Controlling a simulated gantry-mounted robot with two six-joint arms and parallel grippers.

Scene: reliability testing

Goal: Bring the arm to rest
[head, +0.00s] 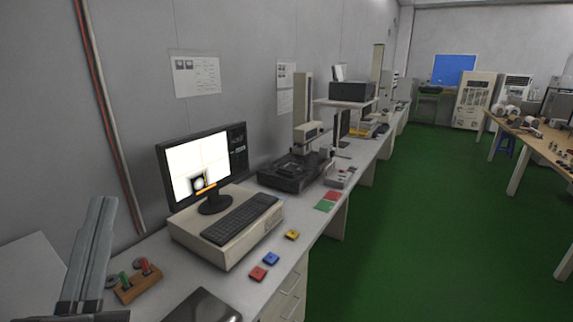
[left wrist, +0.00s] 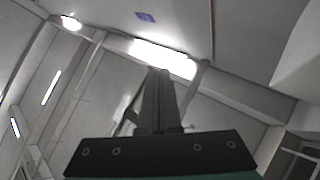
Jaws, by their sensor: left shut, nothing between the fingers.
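My left gripper (head: 103,215) shows at the lower left of the head view, its fingers pointing up and pressed together, with nothing between them. In the left wrist view, the shut fingers (left wrist: 158,90) point up toward the ceiling and its bright lamps. In the head view it stands in front of the grey wall, to the left of a wooden block (head: 138,286) with a red and a green peg. My right gripper is in neither view.
A long bench (head: 325,215) runs along the wall. It carries a monitor (head: 190,165), a keyboard (head: 240,218) on a beige case, a microscope-like device (head: 297,172), and small red, blue and yellow blocks (head: 271,258). Green floor (head: 420,220) lies open to the right, beside a wooden table (head: 540,150).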

